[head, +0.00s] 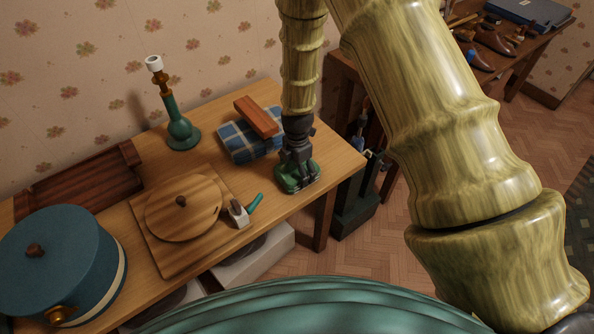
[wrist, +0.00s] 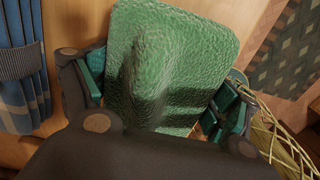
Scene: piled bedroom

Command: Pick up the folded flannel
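A green, textured folded cloth, which looks like the flannel (head: 307,170), lies on the wooden table near its right end. In the wrist view the green flannel (wrist: 175,55) fills the middle, with a raised bulge along it. My gripper (wrist: 158,97) is open, pointing down at the flannel, with one finger at its left edge and one at its right. In the head view my gripper (head: 297,172) hides part of the flannel. I cannot tell whether the fingertips touch it.
Close behind lies a blue plaid folded cloth (head: 238,143) with a reddish-brown block (head: 257,117) on it. A green candlestick (head: 181,131), a wooden board with a round lid (head: 183,208), a small grey-and-teal tool (head: 239,213) and a blue round box (head: 55,262) stand farther left.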

